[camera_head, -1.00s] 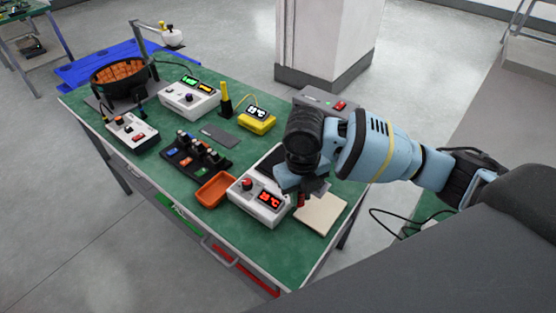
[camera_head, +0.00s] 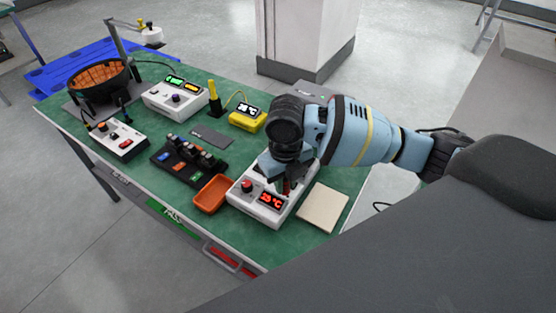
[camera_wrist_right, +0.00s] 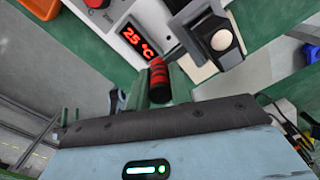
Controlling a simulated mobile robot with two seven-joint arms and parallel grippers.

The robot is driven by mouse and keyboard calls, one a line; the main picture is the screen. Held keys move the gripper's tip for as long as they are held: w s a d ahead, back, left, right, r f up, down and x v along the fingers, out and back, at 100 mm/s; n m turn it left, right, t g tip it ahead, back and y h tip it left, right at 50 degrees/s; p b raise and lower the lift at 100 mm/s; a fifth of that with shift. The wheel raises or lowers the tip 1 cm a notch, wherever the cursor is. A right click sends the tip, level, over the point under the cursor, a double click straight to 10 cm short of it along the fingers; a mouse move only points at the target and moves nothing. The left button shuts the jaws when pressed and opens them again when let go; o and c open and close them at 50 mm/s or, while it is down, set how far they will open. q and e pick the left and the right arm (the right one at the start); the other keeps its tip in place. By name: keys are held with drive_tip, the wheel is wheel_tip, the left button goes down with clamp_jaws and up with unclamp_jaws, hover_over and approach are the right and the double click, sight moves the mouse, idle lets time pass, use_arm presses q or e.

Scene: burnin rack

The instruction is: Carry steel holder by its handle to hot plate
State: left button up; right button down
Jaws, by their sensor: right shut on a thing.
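My right gripper (camera_head: 284,176) is shut on the steel holder's handle and sits over the hot plate. The handle (camera_wrist_right: 158,82) shows red and black bands in the right wrist view. A dark grey piece with a round pale face (camera_wrist_right: 221,40) lies beyond it; I cannot tell whether it belongs to the holder. The hot plate (camera_head: 246,196) is a white box with a red knob and a red display reading 25 °C; the display also shows in the right wrist view (camera_wrist_right: 138,41). The gripper hides part of its top. Contact between holder and plate cannot be seen.
A cream square pad (camera_head: 323,208) lies right of the hot plate. An orange tray (camera_head: 211,194) and a black rack (camera_head: 176,166) of small parts stand to its left. A yellow meter (camera_head: 247,120) and white instruments stand farther back. Some green tabletop (camera_head: 219,229) is bare in front.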

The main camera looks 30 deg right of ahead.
use_arm(q)
drive_tip(key=shift+s+f+b, duration=0.3)
drive_tip(key=shift+f+b, duration=0.05)
drive_tip(key=shift+f, duration=0.1)
use_arm(e)
drive_tip(key=w+d, duration=0.1)
drive_tip(key=w, duration=0.2)
drive_tip(key=w+d, duration=0.1)
drive_tip(key=w, duration=0.2)
drive_tip(key=w+d+f, duration=0.1)
drive_tip(key=w, duration=0.2)
drive_tip(key=shift+w, duration=0.2)
drive_tip(key=shift+w, duration=0.1)
drive_tip(key=shift+w, duration=0.2)
wheel_tip(320, 180, down, 4)
drive_tip(key=shift+w+d+r, duration=0.1)
drive_tip(key=shift+r, duration=0.15)
drive_tip(key=shift+f, duration=0.2)
drive_tip(key=c, duration=1.3)
unclamp_jaws()
drive_tip(key=shift+o, duration=0.2)
